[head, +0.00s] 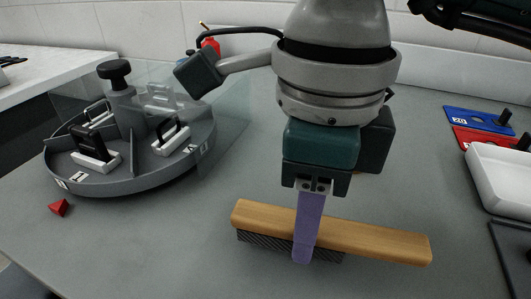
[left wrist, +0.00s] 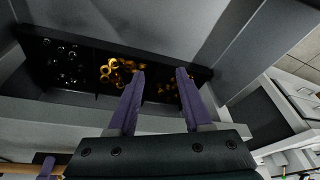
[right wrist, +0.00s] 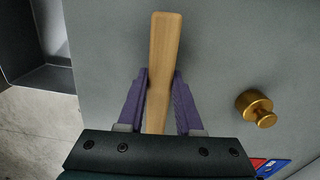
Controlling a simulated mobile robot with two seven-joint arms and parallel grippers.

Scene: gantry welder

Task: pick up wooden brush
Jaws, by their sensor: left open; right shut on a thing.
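The wooden brush (head: 375,240) has a long light-wood back with dark bristles underneath at its left part. In the head view it is at or just above the grey table, tilted slightly down to the right. My right gripper (head: 306,255) is shut on the brush near its middle, with a purple finger in front of the wood. In the right wrist view the brush (right wrist: 163,50) runs between the two purple fingers of my right gripper (right wrist: 161,78). My left gripper (left wrist: 160,75) is open and empty, in front of a dark bin with small parts.
A round grey divided tray (head: 130,185) with clear panels stands at the left. A red piece (head: 59,207) lies near it. A white tray (head: 500,180) and blue and red plates (head: 480,119) are at the right. A brass knob (right wrist: 256,108) stands on the table.

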